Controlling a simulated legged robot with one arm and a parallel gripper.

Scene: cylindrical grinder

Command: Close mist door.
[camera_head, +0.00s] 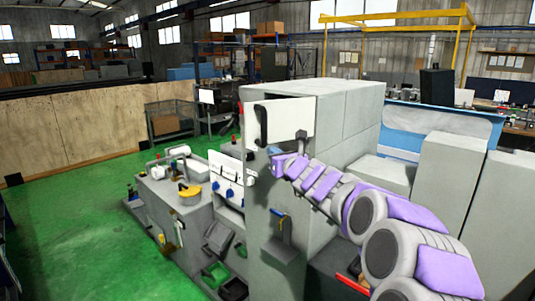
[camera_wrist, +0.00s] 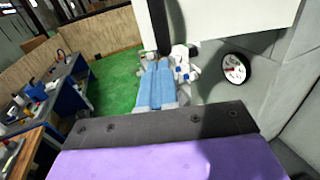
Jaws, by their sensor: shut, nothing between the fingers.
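The mist door, which I take to be the white panel (camera_head: 287,120) with a black upright handle (camera_head: 261,125), is high on the grey cabinet. A dark gap shows above its top edge, so it seems to stand ajar; how far I cannot tell. In the wrist view the white panel (camera_wrist: 235,22) fills the top, with its dark handle (camera_wrist: 160,28) at the left end. My gripper (camera_wrist: 157,64) shows there as two blue fingers side by side, shut and empty, below the handle. Whether it touches the door is unclear. In the head view its fingertips are hard to make out.
A round gauge (camera_wrist: 235,68) sits on the grey wall right of my fingers. The grinder's bed with a yellow-topped part (camera_head: 189,191) lies left of the cabinet (camera_head: 283,220). Green floor (camera_head: 70,240) is open at left. Grey blocks (camera_head: 447,165) stand at right.

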